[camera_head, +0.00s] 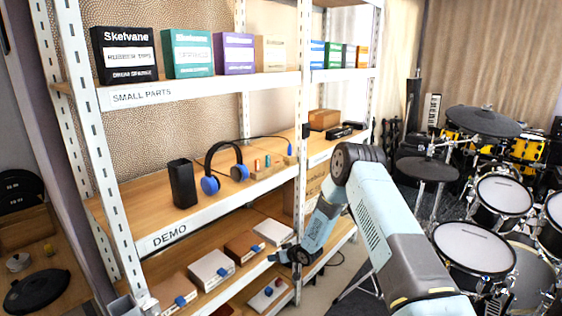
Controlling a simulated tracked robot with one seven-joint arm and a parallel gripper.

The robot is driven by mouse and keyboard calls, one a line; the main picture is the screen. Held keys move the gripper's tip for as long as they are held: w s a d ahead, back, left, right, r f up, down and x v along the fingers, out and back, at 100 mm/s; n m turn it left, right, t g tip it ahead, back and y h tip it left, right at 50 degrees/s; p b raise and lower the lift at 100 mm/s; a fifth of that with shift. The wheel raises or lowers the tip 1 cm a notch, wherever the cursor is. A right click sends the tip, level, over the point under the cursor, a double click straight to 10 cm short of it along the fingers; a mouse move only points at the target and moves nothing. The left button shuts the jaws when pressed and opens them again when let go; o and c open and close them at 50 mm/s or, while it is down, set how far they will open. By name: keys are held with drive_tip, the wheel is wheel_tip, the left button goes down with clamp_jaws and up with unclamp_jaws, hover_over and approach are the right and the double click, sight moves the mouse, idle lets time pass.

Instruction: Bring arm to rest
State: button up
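My arm is light blue and grey and rises from the lower right of the head camera view. It bends at a dark joint near the middle of the picture, and its forearm points down and to the left. My gripper (284,256) is dark and small at the end of it, in front of the front edge of the lower shelf. The gap between its fingers is too small to make out, and I see nothing clearly held. I cannot tell whether it touches the shelf edge.
The metal shelving rack (218,217) stands to the left. Its DEMO shelf holds a black speaker (183,184) and blue headphones (239,172). Boxes (212,270) lie on the lower shelf close to my gripper. A drum kit (473,246) stands to the right of my arm.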

drive_tip(key=d+r+h, duration=0.1)
drive_tip(key=d+r, duration=0.2)
drive_tip(key=r, duration=0.4)
drive_tip(key=w+d+r+h, duration=0.1)
drive_tip(key=d+r, duration=0.1)
drive_tip(key=r, duration=0.5)
drive_tip(key=d+r+h, duration=0.1)
drive_tip(key=d+r, duration=0.2)
drive_tip(key=r, duration=0.4)
drive_tip(key=s+d+r+m+h, duration=0.15)
drive_tip(key=s+d+r, duration=0.35)
drive_tip(key=r, duration=0.5)
drive_tip(key=s+d+r+m+h, duration=0.15)
drive_tip(key=s+d+r, duration=0.3)
drive_tip(key=r, duration=0.55)
drive_tip(key=s+d+r+m+h, duration=0.1)
drive_tip(key=s+d+r, duration=0.2)
drive_tip(key=s+r, duration=0.45)
drive_tip(key=s+d+r+m+h, duration=0.15)
drive_tip(key=s+r, duration=0.35)
drive_tip(key=s, duration=0.6)
drive_tip(key=s+d+r+g, duration=0.1)
drive_tip(key=s, duration=1)
drive_tip(key=s+d+r+y, duration=0.1)
drive_tip(key=s, duration=1.1)
drive_tip(key=shift+s+d+m+g, duration=0.3)
drive_tip(key=shift+m+g, duration=0.05)
drive_tip(key=shift+g, duration=0.05)
